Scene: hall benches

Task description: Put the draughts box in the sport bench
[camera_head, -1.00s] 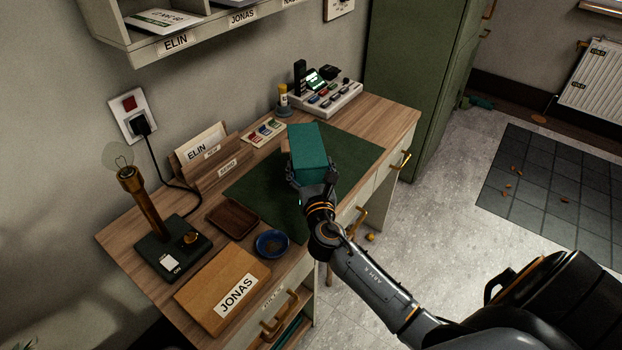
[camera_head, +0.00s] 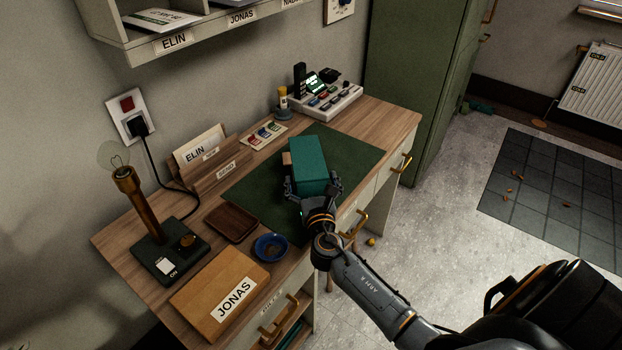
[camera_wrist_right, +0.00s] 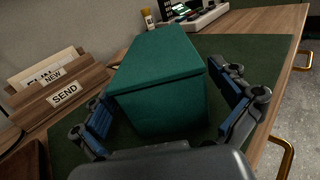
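A teal box (camera_head: 308,162), the likeliest draughts box though no label shows, appears to rest on the dark green mat (camera_head: 345,150) on the wooden desk. My right gripper (camera_head: 313,187) is at its near end, with a finger on either side. In the right wrist view the box (camera_wrist_right: 160,75) stands between the spread fingers, with a gap showing beside the right finger; the gripper looks open. The box's lower near edge is partly hidden by my gripper. My left gripper is out of view. I cannot make out a sport bench.
A wooden case marked JONAS (camera_head: 220,295), a blue dish (camera_head: 271,247), a brown tray (camera_head: 231,222) and a lamp (camera_head: 150,220) stand on the desk's left part. A letter rack (camera_head: 210,165) and a device (camera_head: 325,100) are behind. Open floor lies right.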

